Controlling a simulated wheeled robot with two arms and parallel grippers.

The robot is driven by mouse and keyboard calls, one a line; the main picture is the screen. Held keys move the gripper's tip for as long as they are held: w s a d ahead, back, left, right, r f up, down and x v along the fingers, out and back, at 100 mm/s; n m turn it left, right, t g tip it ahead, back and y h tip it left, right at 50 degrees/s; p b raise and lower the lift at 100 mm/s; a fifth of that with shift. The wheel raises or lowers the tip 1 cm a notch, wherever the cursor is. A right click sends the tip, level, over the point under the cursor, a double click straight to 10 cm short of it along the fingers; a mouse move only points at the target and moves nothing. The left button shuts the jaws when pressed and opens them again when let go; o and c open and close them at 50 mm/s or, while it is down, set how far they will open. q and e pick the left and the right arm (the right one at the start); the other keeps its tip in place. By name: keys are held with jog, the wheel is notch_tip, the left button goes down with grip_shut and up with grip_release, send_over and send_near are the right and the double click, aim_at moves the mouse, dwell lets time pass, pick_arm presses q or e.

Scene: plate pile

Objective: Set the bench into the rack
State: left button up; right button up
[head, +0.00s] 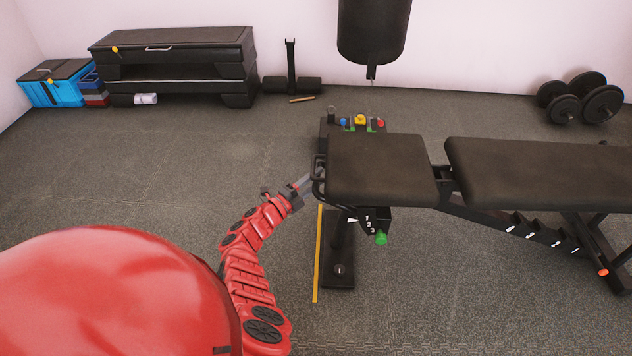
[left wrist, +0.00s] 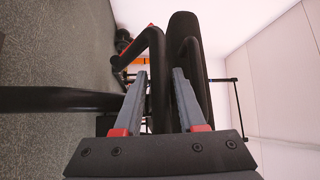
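The bench (head: 378,165), with black pads and a black frame, stands on the floor at the right of the head view. Its far end runs out of the right edge. My left gripper (head: 306,181) is at the black tube handle (head: 319,172) on the bench's left end. In the left wrist view, a bar of the handle (left wrist: 156,50) lies between the two grey fingers of the left gripper (left wrist: 160,72). Whether the fingers press on it is unclear. I cannot make out a rack for certain. My right gripper is out of view.
A yellow strip (head: 318,255) lies on the floor beside the bench's left foot. A punching bag (head: 373,28) hangs behind the bench. Dumbbells (head: 600,103) lie at back right. A black shelf unit (head: 170,40) and blue boxes (head: 62,92) stand at back left. The left floor is clear.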

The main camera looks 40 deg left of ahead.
pick_arm(q)
jog(key=shift+c, duration=0.2)
grip_shut()
dwell(1.3)
